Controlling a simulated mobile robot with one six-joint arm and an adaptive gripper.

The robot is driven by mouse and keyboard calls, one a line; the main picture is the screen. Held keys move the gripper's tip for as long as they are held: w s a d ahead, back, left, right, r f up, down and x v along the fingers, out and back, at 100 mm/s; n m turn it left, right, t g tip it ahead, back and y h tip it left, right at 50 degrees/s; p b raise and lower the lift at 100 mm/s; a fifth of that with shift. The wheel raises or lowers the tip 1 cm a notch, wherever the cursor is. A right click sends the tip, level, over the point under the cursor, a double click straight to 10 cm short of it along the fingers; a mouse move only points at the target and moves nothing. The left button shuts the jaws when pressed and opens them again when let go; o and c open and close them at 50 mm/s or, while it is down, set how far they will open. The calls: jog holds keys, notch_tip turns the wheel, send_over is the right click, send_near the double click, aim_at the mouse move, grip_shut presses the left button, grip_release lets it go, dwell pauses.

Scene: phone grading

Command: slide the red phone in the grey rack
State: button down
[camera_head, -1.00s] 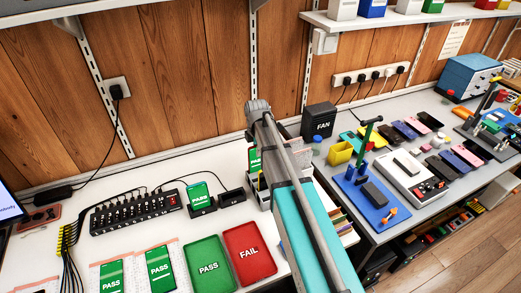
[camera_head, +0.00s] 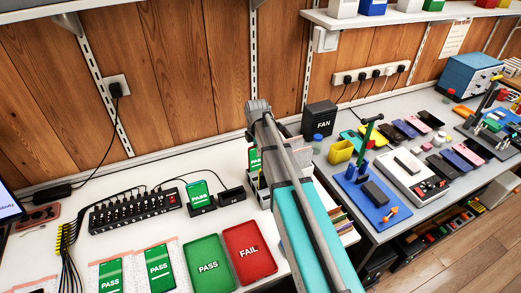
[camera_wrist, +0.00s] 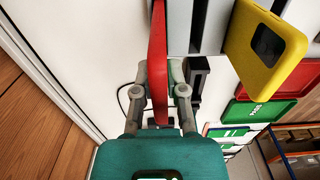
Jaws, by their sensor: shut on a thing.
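In the wrist view, the red phone (camera_wrist: 157,50) is seen edge-on, standing upright in the picture between the jaws of my gripper (camera_wrist: 158,92), which is shut on it. The grey rack (camera_wrist: 213,22) is to the right of the red phone, with dark gaps between its pale walls. A yellow phone (camera_wrist: 262,48) stands at the rack's right part. Whether the red phone touches the rack, I cannot tell. In the head view, my arm hides my gripper, the held phone and most of the rack; a green-screened phone (camera_head: 254,159) shows beside the arm.
A green PASS tray (camera_head: 208,262) and a red FAIL tray (camera_head: 250,250) lie left of my arm. A black hub (camera_head: 134,210) with cables stands further left. The black FAN box (camera_head: 319,120) and a blue mat (camera_head: 366,191) are on the right bench.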

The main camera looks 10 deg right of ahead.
jog(key=shift+f+b, duration=0.7)
jog(key=shift+f, duration=0.1)
jog(key=c, duration=0.6)
grip_release()
jog(key=shift+s+r, duration=0.1)
jog(key=shift+r+p, duration=3.4)
jog(key=shift+p, duration=0.15)
